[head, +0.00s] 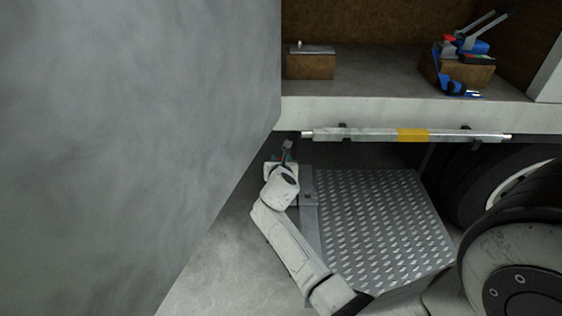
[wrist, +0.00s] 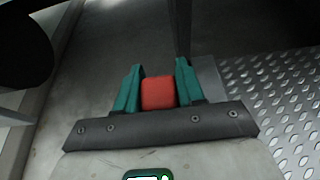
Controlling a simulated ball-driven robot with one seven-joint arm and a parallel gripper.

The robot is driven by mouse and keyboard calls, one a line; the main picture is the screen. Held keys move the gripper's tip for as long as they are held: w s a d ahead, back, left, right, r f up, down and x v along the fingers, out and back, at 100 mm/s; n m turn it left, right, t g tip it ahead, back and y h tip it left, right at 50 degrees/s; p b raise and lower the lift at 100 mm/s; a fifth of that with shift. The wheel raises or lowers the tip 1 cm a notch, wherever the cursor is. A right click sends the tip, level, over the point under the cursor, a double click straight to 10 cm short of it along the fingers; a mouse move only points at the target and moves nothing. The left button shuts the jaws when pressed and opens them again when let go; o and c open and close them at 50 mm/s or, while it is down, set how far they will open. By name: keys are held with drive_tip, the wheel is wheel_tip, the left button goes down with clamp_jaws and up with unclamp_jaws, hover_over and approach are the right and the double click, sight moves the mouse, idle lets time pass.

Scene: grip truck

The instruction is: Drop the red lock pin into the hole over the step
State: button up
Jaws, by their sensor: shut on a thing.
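My gripper (wrist: 158,86) is shut on the red lock pin (wrist: 158,94), whose red head sits between the teal fingers in the wrist view. In the head view my gripper (head: 285,152) is beside the upper left corner of the step, below the truck bed's edge, and the pin is too small to make out there. The step (head: 380,220) has a raised tread pattern and also shows at the right in the wrist view (wrist: 285,85). I cannot make out the hole for certain in either view.
A metal bar (head: 370,134) with a yellow band runs above the step under the truck bed's edge (head: 400,114). A large grey panel (head: 130,120) fills the left. Wheels (head: 520,275) stand at the right.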

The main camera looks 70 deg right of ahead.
wheel_tip(320, 180, up, 4)
drive_tip(key=p, duration=0.3)
drive_tip(key=shift+f+p, duration=0.25)
drive_tip(key=shift+p, duration=0.1)
idle(0.3)
idle(0.4)
drive_tip(key=b, duration=0.1)
hover_over(307, 192)
wheel_tip(307, 192, down, 8)
drive_tip(key=shift+s+f, duration=0.1)
drive_tip(key=shift+f, duration=0.05)
drive_tip(key=shift+f+b, duration=3.4)
drive_tip(key=shift+f, duration=0.05)
drive_tip(key=shift+f, duration=0.2)
drive_tip(key=o, duration=1.3)
drive_tip(key=shift+c, duration=0.2)
drive_tip(key=shift+a, duration=0.1)
drive_tip(key=p+v, duration=0.3)
drive_tip(key=v, duration=0.7)
drive_tip(key=shift+s+a+r, duration=0.15)
drive_tip(key=shift+a, duration=0.15)
